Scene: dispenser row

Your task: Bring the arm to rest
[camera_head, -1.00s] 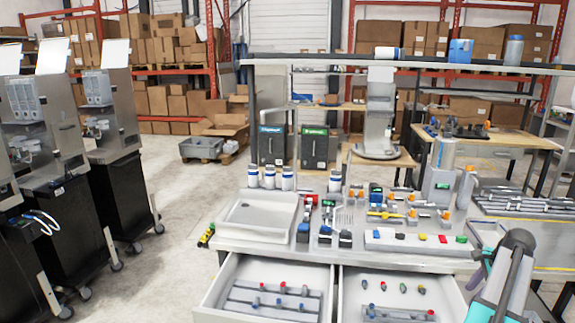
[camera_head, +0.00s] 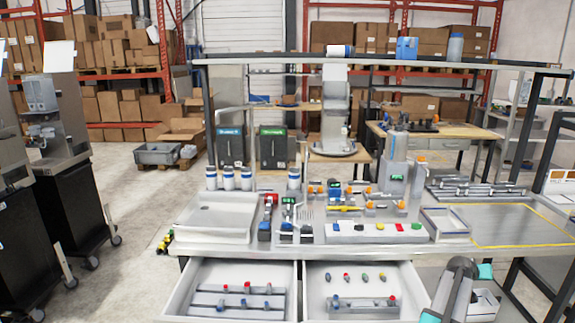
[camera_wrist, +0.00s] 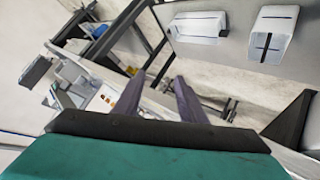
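My gripper (camera_wrist: 160,80) shows in the wrist view as two dark purple fingers set apart, with a gap between them. It is open and nothing is held in it. Behind the fingers are a tilted view of the floor and some furniture, and nothing touches the fingertips. In the head view, part of my arm, grey with teal joints, rises at the lower right in front of the workbench (camera_head: 520,228). The gripper's fingers cannot be made out there.
Two drawers stand open below the bench, a left one (camera_head: 177,297) and a right one (camera_head: 414,292), both holding small parts. A white tray (camera_head: 210,222) sits on the bench. Black dispenser stands (camera_head: 80,200) line the left. Clear floor (camera_head: 125,185) lies between them and the bench.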

